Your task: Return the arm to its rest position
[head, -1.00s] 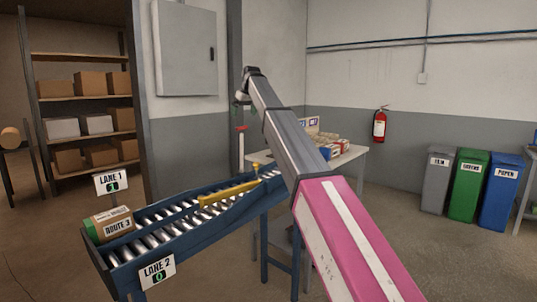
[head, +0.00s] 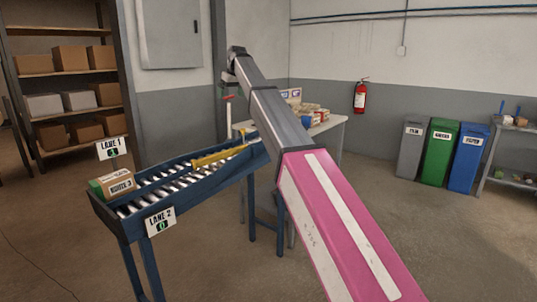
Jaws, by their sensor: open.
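My arm, pink near me and grey further out, reaches up across the middle of the head view. Its dark wrist bends down at the far end, above the back end of the conveyor. My gripper (head: 228,80) hangs there, small and far off, with its fingers hard to make out. It is open, and I see nothing held in it.
A blue two-lane roller conveyor (head: 180,205) with a yellow diverter bar (head: 217,156) stands at left. A cardboard parcel (head: 118,186) lies at its near end. Behind my arm is a table (head: 335,122) with small boxes. Grey (head: 411,148), green (head: 439,154) and blue (head: 468,160) bins stand at right, with open floor before them.

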